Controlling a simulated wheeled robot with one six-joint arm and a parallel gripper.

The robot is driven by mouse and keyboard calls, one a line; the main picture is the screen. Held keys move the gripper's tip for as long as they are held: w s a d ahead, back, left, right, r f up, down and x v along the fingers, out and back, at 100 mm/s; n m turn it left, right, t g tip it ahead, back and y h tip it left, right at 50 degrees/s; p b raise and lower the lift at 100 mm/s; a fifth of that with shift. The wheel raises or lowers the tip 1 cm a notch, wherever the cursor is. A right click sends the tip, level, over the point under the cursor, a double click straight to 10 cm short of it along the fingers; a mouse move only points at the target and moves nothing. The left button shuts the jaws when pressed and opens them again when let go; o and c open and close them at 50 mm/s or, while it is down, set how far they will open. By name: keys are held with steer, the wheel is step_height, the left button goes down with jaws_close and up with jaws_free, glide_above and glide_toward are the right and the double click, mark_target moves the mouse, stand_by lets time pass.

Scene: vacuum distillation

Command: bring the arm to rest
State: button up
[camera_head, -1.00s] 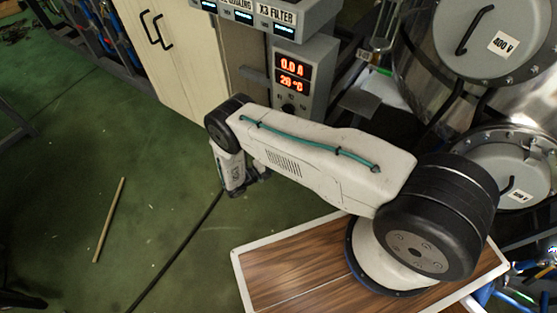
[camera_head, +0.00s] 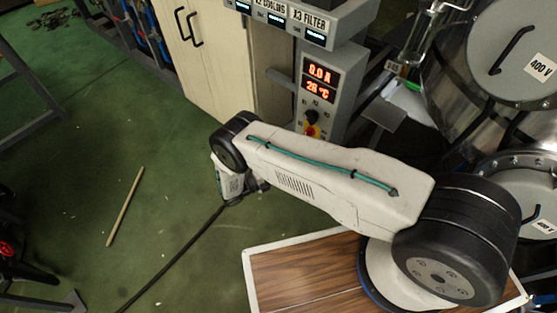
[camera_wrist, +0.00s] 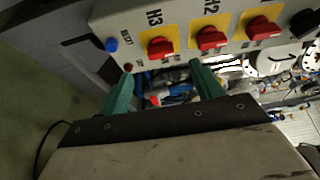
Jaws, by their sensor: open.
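My arm (camera_head: 330,180) reaches from its base at the lower right toward the left in the head view. Its wrist end hangs down beside the grey control cabinet, and the fingers are hard to make out there. In the wrist view my gripper (camera_wrist: 162,88) shows two green fingers well apart with nothing between them. Beyond the fingertips is a grey panel (camera_wrist: 134,25) with several red knobs on yellow plates and a blue button (camera_wrist: 111,45). The fingers appear apart from the knobs.
The control cabinet (camera_head: 345,75) shows red digits and a red-yellow knob (camera_head: 312,130). Large metal vessels (camera_head: 500,60) stand at the right. A wooden stick (camera_head: 125,207) and a black cable (camera_head: 175,258) lie on the green floor at the left, which is largely open.

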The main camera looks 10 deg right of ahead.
steer(key=s+d+m+g, duration=0.2)
steer(key=s+m+g, duration=0.1)
steer(key=s+m, duration=0.3)
step_height(320, 180, up, 39)
steer(key=s+d+m+g+y, duration=0.25)
steer(key=m+g+y, duration=0.65)
steer(key=m, duration=1.3)
steer(key=s+d+r+m+t+y, duration=0.4)
steer(key=s+r+m, duration=0.1)
steer(key=s+r, duration=0.5)
steer(key=s+d+r+m+t+y, duration=0.3)
steer(key=s+r+m+t+y, duration=0.1)
steer(key=s+r, duration=0.6)
step_height(320, 180, up, 4)
steer(key=shift+s+d+f+m+t, duration=0.3)
steer(key=shift+m+t, duration=0.2)
steer(key=shift+m, duration=0.4)
